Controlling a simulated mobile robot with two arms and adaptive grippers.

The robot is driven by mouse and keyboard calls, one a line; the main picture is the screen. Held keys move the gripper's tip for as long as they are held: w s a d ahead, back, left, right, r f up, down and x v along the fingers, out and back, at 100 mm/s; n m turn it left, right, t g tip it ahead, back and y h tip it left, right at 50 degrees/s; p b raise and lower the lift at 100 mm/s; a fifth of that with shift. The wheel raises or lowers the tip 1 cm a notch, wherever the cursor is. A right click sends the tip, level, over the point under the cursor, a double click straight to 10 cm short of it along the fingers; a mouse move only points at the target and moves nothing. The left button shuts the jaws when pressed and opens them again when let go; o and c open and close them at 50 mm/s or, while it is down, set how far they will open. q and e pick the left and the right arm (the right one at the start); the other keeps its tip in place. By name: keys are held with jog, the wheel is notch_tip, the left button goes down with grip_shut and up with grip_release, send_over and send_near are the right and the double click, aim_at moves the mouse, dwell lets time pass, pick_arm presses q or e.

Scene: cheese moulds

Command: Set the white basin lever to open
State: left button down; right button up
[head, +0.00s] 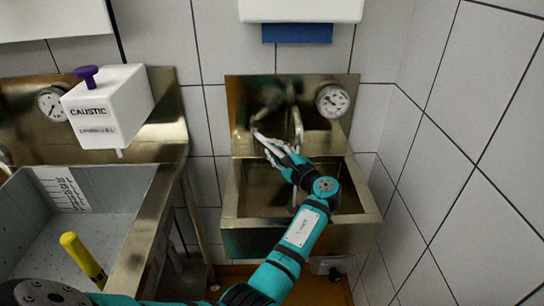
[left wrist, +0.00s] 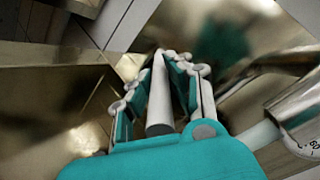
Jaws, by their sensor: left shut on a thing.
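The steel basin (head: 231,190) hangs on the wall at the right in the head view, with a tap spout (head: 297,125) in front of its back panel. My left gripper (head: 262,138) reaches over the basin to the left part of that panel. In the left wrist view the gripper (left wrist: 160,62) is shut on a pale rod, which looks like the white lever (left wrist: 159,103); the rod lies lengthwise between its fingers. In the head view the lever is hidden or blends with the pale fingers, so its setting cannot be told. My right gripper is not in view.
A round gauge (head: 332,101) sits on the panel to the right of the spout. The tiled wall (head: 450,150) is close on the right.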

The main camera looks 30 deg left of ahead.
pick_arm(q)
jog(key=c, duration=1.2)
grip_release()
jog(key=shift+c, duration=0.2)
jog(key=shift+w, duration=0.1)
jog(key=shift+d, duration=0.1)
